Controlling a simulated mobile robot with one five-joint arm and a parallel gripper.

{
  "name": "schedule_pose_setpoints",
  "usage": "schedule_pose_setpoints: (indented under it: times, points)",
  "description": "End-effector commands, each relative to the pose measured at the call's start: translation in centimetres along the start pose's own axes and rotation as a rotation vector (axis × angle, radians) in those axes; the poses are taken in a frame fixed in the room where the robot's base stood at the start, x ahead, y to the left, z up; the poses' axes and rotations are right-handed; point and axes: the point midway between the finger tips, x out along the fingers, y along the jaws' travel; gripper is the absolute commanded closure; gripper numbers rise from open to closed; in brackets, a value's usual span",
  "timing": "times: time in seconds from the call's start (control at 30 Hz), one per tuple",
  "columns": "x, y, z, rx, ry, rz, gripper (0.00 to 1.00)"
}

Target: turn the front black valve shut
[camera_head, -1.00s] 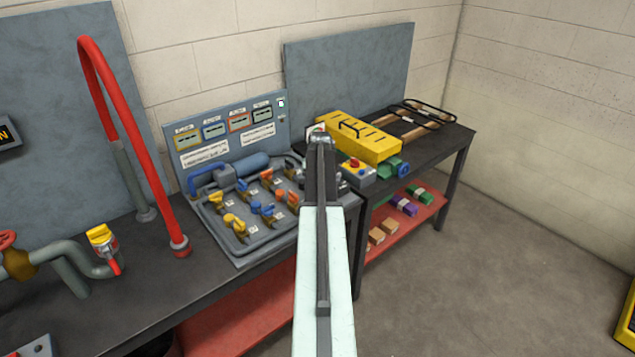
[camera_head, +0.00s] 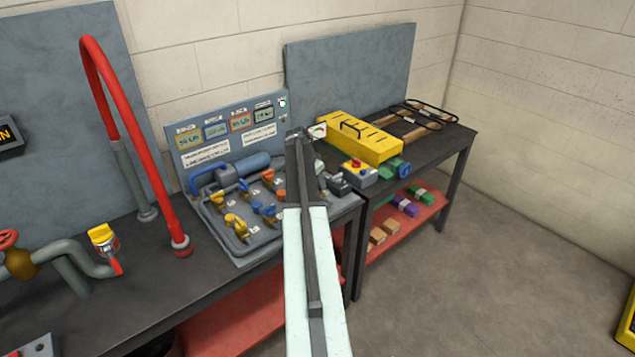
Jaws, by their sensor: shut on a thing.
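The valve board (camera_head: 243,262) stands on the dark bench, with yellow, blue and orange valve handles on it. My arm crosses the picture in front of the board's right side. My gripper (camera_head: 338,183) is at the board's right end, dark and partly behind my arm. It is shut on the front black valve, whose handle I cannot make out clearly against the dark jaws. The angle of that handle cannot be told. The yellow valves (camera_head: 235,224) and the blue valves (camera_head: 267,213) are apart from my gripper.
A tall red pipe (camera_head: 150,150) rises at the left. Labelled displays (camera_head: 240,123) stand behind the valves.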

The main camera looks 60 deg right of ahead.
Motion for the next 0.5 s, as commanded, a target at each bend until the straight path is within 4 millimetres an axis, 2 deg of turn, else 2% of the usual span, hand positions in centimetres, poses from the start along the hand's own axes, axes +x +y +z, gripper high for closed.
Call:
schedule_pose_setpoints:
  times: [0.5]
  points:
    - [0.01,-0.04,0.14,0.116,-0.003,0.049,1.00]
